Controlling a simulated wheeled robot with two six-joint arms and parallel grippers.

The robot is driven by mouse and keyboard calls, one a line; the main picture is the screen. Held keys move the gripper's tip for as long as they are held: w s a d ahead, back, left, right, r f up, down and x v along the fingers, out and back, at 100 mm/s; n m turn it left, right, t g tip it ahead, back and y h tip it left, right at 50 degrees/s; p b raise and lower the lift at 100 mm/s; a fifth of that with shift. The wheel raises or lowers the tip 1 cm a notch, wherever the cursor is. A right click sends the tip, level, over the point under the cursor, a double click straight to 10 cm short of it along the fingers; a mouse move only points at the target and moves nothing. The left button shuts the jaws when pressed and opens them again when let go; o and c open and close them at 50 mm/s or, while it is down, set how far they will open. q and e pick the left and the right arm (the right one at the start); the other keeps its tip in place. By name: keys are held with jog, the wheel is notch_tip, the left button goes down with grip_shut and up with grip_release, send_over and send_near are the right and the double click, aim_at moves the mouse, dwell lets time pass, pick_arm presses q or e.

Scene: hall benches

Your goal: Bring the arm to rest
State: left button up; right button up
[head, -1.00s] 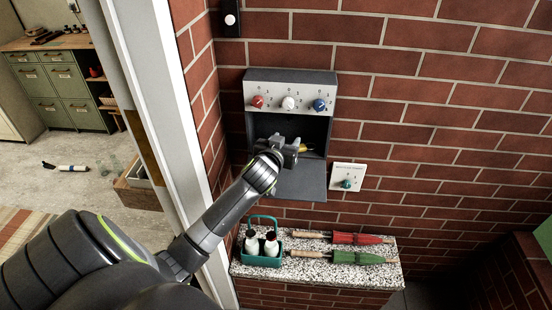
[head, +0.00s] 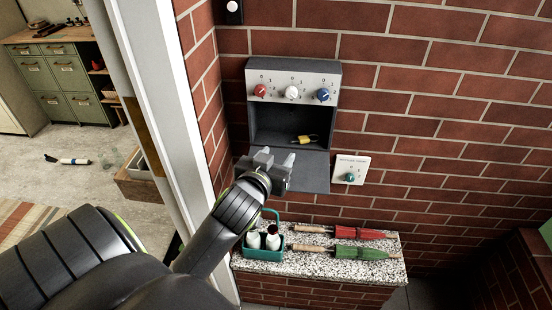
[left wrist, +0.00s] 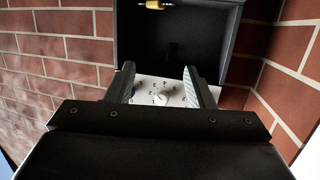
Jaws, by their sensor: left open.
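My left gripper (head: 274,160) is open and empty, in front of the lower left part of a grey wall box (head: 258,118). In the left wrist view the two fingers (left wrist: 160,84) stand apart with nothing between them. The box's flap (head: 312,174) hangs open below. A small yellow and dark object (head: 304,139) lies inside the box, apart from the gripper; it also shows at the top of the left wrist view (left wrist: 154,4). My right gripper is not in view.
Red, white and blue knobs (head: 292,92) sit on the box's panel. A white plate with a teal knob (head: 350,177) is to its right. A white door frame (head: 150,100) stands left.

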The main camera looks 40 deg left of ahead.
pick_arm(q)
jog(key=s+d+f+m+g+h, duration=0.3)
jog(key=s+f+g, duration=0.8)
jog(key=s+f, duration=1)
jog(key=s+a+f+g, duration=0.1)
jog(key=s+f, duration=0.1)
jog(key=f, duration=1)
jog(key=s+f+g, duration=0.1)
jog(key=s+f, duration=0.1)
jog(key=f, duration=1.1)
jog(key=s+d+f, duration=0.1)
jog(key=s+f, duration=1.3)
jog(key=shift+g+h, duration=0.3)
jog(key=shift+g, duration=0.1)
jog(key=shift+o, duration=0.2)
jog(key=shift+w+r, duration=0.1)
